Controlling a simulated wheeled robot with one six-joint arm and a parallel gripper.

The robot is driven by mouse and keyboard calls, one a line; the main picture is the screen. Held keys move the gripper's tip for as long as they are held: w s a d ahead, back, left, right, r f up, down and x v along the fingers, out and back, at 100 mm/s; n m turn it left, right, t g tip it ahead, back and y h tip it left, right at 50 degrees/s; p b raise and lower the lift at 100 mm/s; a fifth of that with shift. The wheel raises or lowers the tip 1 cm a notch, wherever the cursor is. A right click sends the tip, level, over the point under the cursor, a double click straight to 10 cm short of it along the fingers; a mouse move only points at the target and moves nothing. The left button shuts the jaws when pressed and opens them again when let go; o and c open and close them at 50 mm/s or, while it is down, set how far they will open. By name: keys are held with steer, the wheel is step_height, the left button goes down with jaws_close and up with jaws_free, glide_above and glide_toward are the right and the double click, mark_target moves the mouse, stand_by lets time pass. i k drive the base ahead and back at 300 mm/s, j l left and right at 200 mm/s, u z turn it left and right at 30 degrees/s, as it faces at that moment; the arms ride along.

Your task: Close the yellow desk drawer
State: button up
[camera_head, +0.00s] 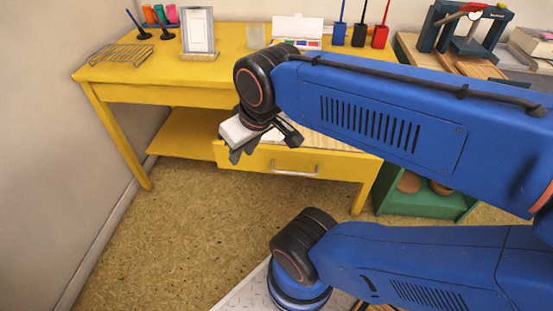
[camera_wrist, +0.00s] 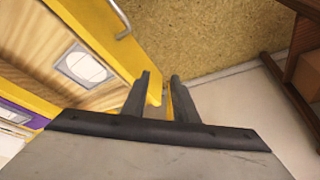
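The yellow desk (camera_head: 150,72) stands against the wall. Its drawer (camera_head: 265,158) is pulled out, with a metal handle (camera_head: 294,172) on the front. In the wrist view the drawer front (camera_wrist: 98,38) runs down from the top toward the fingers, with the handle (camera_wrist: 122,18) on its outer side. My gripper (camera_head: 238,150) is at the left end of the drawer front, apart from the handle. In the wrist view its two fingers (camera_wrist: 160,90) are apart with a narrow gap. The drawer's end corner is close to the fingers; I cannot tell whether they touch it.
A white card with an oval (camera_wrist: 85,66) lies in the drawer. The desk top holds a wire rack (camera_head: 120,55), a framed clipboard (camera_head: 198,32) and stamps (camera_head: 360,35). A green shelf (camera_head: 425,200) stands right of the desk. The floor (camera_head: 190,230) in front is clear.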

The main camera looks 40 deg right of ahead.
mark_target(319, 157)
steer(key=k+l, duration=0.7)
steer(key=k, duration=0.2)
steer(key=i+l+u, duration=0.05)
